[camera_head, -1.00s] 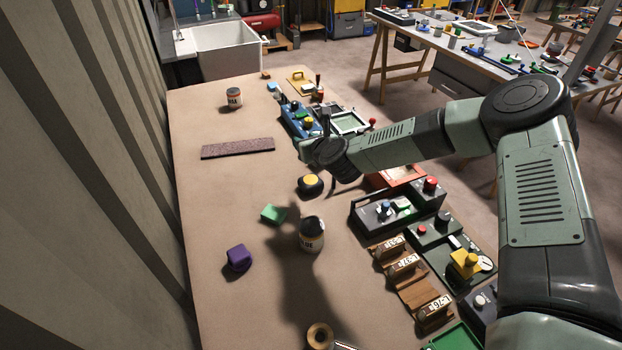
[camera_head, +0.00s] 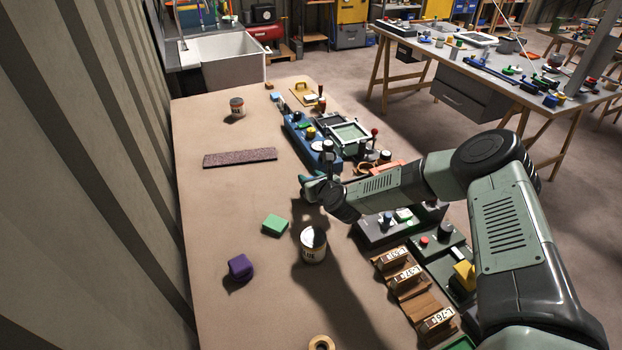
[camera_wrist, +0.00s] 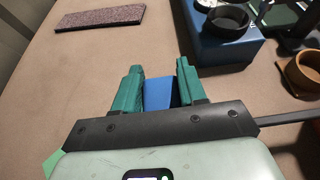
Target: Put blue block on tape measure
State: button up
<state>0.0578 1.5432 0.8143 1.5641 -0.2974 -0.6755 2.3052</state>
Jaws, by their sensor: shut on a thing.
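My gripper (camera_head: 309,181) is above the near side of the table's middle, with its teal fingers showing in the head view. In the wrist view my gripper (camera_wrist: 158,72) is shut on the blue block (camera_wrist: 160,92), which sits between both fingers. The block cannot be made out in the head view. A round black and yellow thing, likely the tape measure, showed earlier where my gripper and wrist now are. It is hidden now in the head view and is not seen in the wrist view, so the gap between block and tape measure cannot be told.
A dark speckled strip (camera_head: 240,158) lies farther back. Control boxes and fixtures line the right edge. The table's left part is mostly clear.

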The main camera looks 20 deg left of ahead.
jog(key=shift+f, duration=0.1)
jog(key=o, duration=1)
jog(key=shift+o, duration=0.2)
jog(key=shift+d, duration=0.1)
jog(key=v, duration=1.2)
